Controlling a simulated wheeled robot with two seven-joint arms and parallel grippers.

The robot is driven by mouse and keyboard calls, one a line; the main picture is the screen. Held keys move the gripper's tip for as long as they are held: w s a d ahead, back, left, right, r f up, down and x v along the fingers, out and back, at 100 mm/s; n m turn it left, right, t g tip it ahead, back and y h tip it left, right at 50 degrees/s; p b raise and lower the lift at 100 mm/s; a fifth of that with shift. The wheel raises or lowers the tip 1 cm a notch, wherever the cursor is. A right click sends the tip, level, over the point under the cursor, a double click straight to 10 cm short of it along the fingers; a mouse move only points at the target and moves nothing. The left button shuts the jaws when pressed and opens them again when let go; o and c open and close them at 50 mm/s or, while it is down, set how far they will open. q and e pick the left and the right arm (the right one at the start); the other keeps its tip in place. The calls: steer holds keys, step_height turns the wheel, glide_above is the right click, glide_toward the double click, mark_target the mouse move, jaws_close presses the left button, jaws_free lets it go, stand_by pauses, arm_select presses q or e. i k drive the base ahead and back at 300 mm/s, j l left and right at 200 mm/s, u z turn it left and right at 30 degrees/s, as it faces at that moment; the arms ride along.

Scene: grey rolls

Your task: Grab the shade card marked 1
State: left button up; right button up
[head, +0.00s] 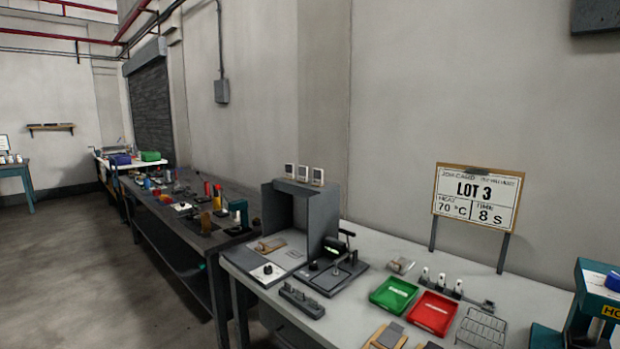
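Several small white cards stand upright on top of a grey open-fronted booth (318,222) on the light grey table. They are a left card (289,170), a middle card (303,173) and a right card (318,176). Each has a dark patch on its face. Their markings are too small to read, so I cannot tell which one is marked 1. Neither of my grippers is in view.
A black hand press (336,270) stands right of the booth. A green tray (394,293) and a red tray (432,313) lie farther right, near a wire rack (481,328). A "LOT 3" sign (477,196) stands behind. A dark bench (205,238) adjoins left; open floor (80,270) lies beyond.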

mark_target(302, 169)
steer(key=i+j+z, duration=0.1)
steer(key=z, duration=0.35)
steer(key=i+j+z, duration=0.1)
steer(key=j+z, duration=0.2)
steer(key=z, duration=0.2)
steer(key=j+z, duration=0.2)
steer(key=z, duration=0.25)
